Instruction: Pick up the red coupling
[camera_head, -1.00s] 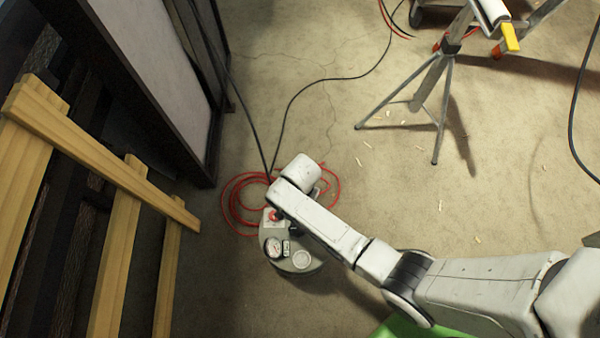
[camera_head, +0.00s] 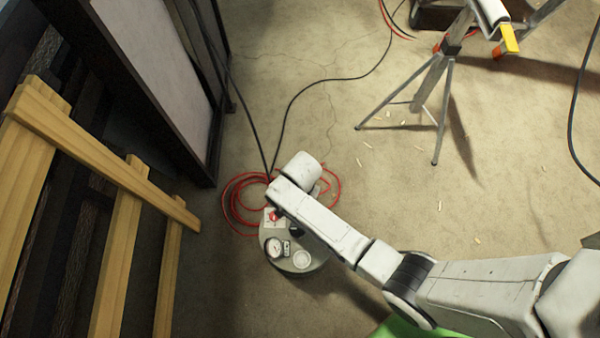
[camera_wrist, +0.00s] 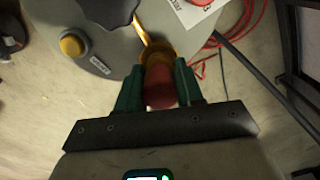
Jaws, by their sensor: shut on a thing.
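The red coupling (camera_wrist: 160,88) sits between the two green fingers of my gripper (camera_wrist: 158,84) in the wrist view, and the gripper is shut on it. A brass-coloured fitting (camera_wrist: 160,52) is just beyond the coupling, close to the grey round-topped unit (camera_wrist: 65,20). I cannot tell whether the coupling is still joined to that fitting. In the head view the grey unit (camera_head: 318,264) stands on the floor under my arm, and the arm hides the gripper and the coupling.
A red hose (camera_head: 232,212) lies coiled behind the unit, with a black cable (camera_head: 290,105) running away from it. Wooden laths (camera_head: 105,160) lean at left. A tripod stand (camera_head: 430,90) is at back right.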

